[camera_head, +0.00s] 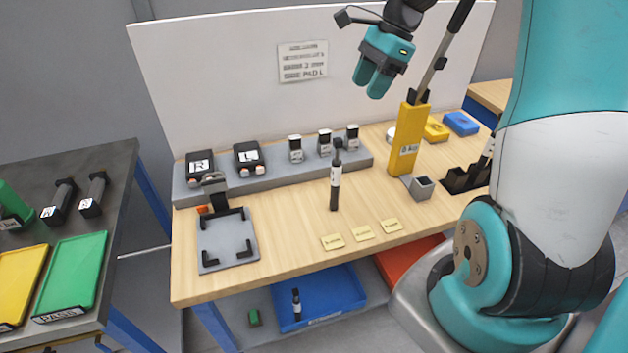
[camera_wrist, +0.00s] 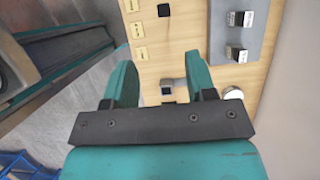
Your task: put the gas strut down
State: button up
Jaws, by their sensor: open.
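My gripper (camera_head: 372,82) is raised above the back of the bench, fingers pointing down, open and empty. Its two teal fingers also show apart in the wrist view (camera_wrist: 161,85), with bare wood and a small grey square cup (camera_wrist: 166,88) below the gap. A long strut (camera_head: 431,72), with a silver rod and a black upper tube, leans up out of a yellow upright holder (camera_head: 408,140), right of my gripper and apart from it. It looks like the gas strut. A shorter black cylinder (camera_head: 335,185) with a white label stands upright mid-bench.
A grey ledge (camera_head: 275,178) at the back carries blocks marked R and L and several small labelled blocks. A grey fixture plate (camera_head: 228,255) lies at left. Three yellow notes (camera_head: 363,233) line the front. A black holder (camera_head: 465,180) stands at right. Bare wood lies around the cylinder.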

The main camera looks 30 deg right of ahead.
aim_at(340, 139)
jog(key=p+x, duration=0.1)
jog(key=x, duration=0.4)
jog(key=p+x, duration=0.1)
jog(key=x, duration=0.4)
jog(key=p+x, duration=0.2)
jog(key=x, duration=0.4)
jog(key=shift+w, duration=0.4)
jog(key=shift+a+f, duration=0.15)
jog(key=shift+f, duration=0.35)
jog(key=shift+w, duration=0.1)
grip_shut()
